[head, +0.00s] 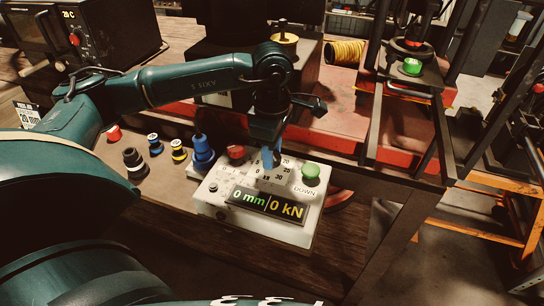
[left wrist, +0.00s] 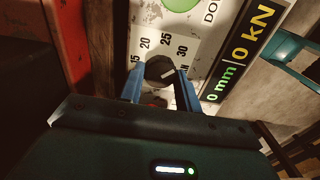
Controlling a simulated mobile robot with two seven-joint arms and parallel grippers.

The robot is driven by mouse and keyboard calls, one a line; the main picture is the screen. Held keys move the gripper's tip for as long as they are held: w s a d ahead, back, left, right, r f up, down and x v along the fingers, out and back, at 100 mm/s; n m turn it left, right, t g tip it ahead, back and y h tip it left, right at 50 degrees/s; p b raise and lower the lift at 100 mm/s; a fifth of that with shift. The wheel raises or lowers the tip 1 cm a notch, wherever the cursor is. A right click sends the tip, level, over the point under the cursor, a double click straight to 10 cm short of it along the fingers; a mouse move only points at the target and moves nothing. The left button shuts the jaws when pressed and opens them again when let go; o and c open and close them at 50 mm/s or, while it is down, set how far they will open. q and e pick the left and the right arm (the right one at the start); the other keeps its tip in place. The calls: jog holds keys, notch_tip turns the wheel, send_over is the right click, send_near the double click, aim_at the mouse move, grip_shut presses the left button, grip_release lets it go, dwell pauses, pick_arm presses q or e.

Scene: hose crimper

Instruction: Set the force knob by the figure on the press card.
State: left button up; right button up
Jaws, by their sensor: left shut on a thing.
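The force knob (left wrist: 160,70) is a dark round knob with a pale pointer line. My left gripper (left wrist: 160,88) has its two blue fingers shut on it from either side. Printed figures 15, 20, 25 and 30 curve around the knob; the pale line appears to point toward the 30 side. In the head view, my left gripper (head: 268,158) reaches down onto the pale control box (head: 240,222) and hides the knob. The box display (head: 268,203) reads 0 mm and 0 kN. A white card (head: 28,113) stands at the far left, its print only partly legible. My right gripper is out of view.
A green DOWN button (head: 311,171) and a red button (head: 236,152) flank the gripper. Several spools and fittings, including a blue one (head: 202,152), stand left of the box. A dark press frame (head: 440,130) rises at right. A dark oven-like box (head: 90,35) is at upper left.

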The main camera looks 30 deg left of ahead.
pick_arm(q)
jog(key=n+b, duration=0.2)
jog(key=n, duration=0.3)
jog(key=shift+f+n+b, duration=0.1)
jog(key=shift+n+b, duration=0.7)
jog(key=shift+n, duration=1.1)
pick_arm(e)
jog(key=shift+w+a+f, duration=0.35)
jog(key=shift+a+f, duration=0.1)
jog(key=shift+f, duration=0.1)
pick_arm(q)
jog(key=shift+n, duration=0.3)
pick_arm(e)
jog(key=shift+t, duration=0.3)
pick_arm(q)
jog(key=o, duration=1)
jog(key=shift+c, duration=0.2)
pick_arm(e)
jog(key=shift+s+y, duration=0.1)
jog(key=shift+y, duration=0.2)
pick_arm(q)
jog(key=shift+r, duration=0.2)
